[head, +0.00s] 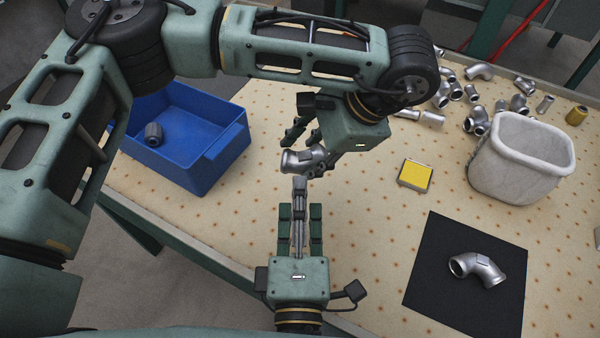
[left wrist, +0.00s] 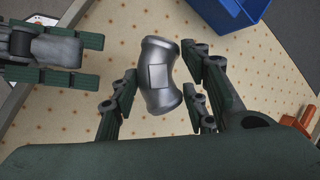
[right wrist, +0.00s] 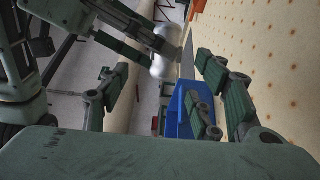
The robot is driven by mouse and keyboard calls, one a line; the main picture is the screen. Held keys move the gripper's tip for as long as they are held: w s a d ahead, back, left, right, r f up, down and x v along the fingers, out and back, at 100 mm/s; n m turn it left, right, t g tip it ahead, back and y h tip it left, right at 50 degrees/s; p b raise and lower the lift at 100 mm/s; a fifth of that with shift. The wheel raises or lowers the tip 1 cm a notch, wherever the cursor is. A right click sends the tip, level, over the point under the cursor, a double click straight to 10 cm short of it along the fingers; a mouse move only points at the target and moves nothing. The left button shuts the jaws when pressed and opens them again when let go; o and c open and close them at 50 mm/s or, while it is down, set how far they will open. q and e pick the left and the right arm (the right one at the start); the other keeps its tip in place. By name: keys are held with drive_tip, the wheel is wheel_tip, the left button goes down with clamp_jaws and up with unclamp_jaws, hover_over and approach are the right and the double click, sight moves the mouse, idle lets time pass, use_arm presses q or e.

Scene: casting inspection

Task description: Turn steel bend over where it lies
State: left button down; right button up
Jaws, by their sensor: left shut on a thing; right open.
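My left gripper (head: 309,150) is shut on a steel bend (head: 295,160), a short grey pipe elbow, and holds it above the table. In the left wrist view this bend (left wrist: 160,75) lies between the finger pads. My right gripper (head: 300,212) is open and empty, just in front of the held bend and pointing toward it. Its fingers also show at the upper left of the left wrist view (left wrist: 55,58). A second steel bend (head: 478,268) lies on the black mat (head: 440,290), apart from both grippers.
A blue bin (head: 205,165) with a dark grey part (head: 153,134) inside stands at the left. A white tub (head: 520,160) and several loose fittings (head: 480,72) are at the back right. A yellow block (head: 415,174) lies mid-table.

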sight(300, 167)
drive_tip(key=w, duration=0.7)
drive_tip(key=shift+w+a+r, duration=0.1)
drive_tip(key=shift+w+a, duration=0.25)
drive_tip(key=shift+w, duration=0.05)
drive_tip(key=c, duration=0.6)
use_arm(q)
drive_tip(key=shift+f, duration=0.1)
use_arm(e)
drive_tip(key=shift+r, duration=0.35)
clamp_jaws()
use_arm(q)
drive_tip(key=c, duration=1.2)
unclamp_jaws()
drive_tip(key=shift+o, duration=1.4)
use_arm(e)
drive_tip(key=shift+f, duration=0.1)
